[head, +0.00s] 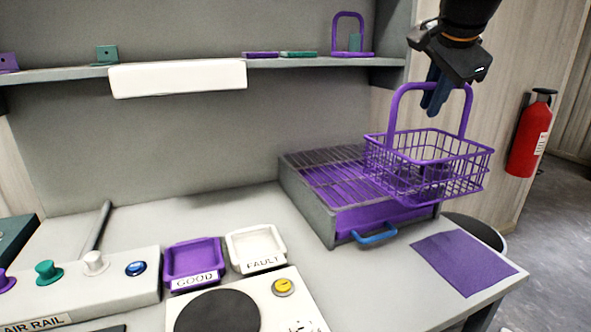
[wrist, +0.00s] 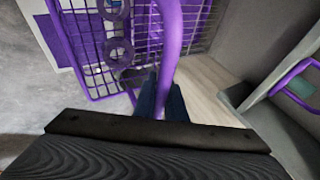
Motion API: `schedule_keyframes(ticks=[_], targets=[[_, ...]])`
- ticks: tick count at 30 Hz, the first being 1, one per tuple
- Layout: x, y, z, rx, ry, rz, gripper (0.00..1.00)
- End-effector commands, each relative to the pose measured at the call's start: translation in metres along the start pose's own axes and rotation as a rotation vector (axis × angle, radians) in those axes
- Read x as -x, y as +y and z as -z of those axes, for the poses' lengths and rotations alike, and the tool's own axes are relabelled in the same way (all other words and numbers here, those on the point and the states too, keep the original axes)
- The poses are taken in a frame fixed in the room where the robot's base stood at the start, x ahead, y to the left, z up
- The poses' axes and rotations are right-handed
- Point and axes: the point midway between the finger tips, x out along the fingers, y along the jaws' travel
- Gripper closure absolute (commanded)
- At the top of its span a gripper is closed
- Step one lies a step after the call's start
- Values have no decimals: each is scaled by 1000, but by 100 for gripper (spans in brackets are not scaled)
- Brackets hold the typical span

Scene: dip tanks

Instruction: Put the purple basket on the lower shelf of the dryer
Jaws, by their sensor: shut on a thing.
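The purple wire basket (head: 478,172) hangs upright from its tall handle, which is in my gripper (head: 435,98). In the wrist view, the blue fingers of my gripper (wrist: 160,103) are shut on the purple handle, and the basket (wrist: 95,78) hangs beyond them with purple ring-shaped parts in it. A low grey box that looks like the dryer (head: 306,203) stands on the bench. It has a wire rack on top, a purple level below and a blue front handle (head: 375,234). The basket appears above its right side and hides part of it. I cannot tell the gap between them.
A purple mat (head: 464,262) lies right of the box. A purple GOOD tray (head: 193,260) and a white FAULT tray (head: 256,248) stand to the left. A wall shelf (head: 300,62) bears another purple handled item (head: 350,35). A red fire extinguisher (head: 531,135) is at the right.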

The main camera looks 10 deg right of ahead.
Motion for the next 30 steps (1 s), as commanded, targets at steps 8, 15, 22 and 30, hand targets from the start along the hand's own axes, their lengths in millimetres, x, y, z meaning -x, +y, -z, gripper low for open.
schedule_keyframes(ticks=[8,15,22,30], targets=[[-9,-19,-4,3,-1,1,100],[-31,-59,-13,5,-1,1,100],[-54,-100,-24,4,-2,3,100],[-77,-141,-32,3,0,4,100]])
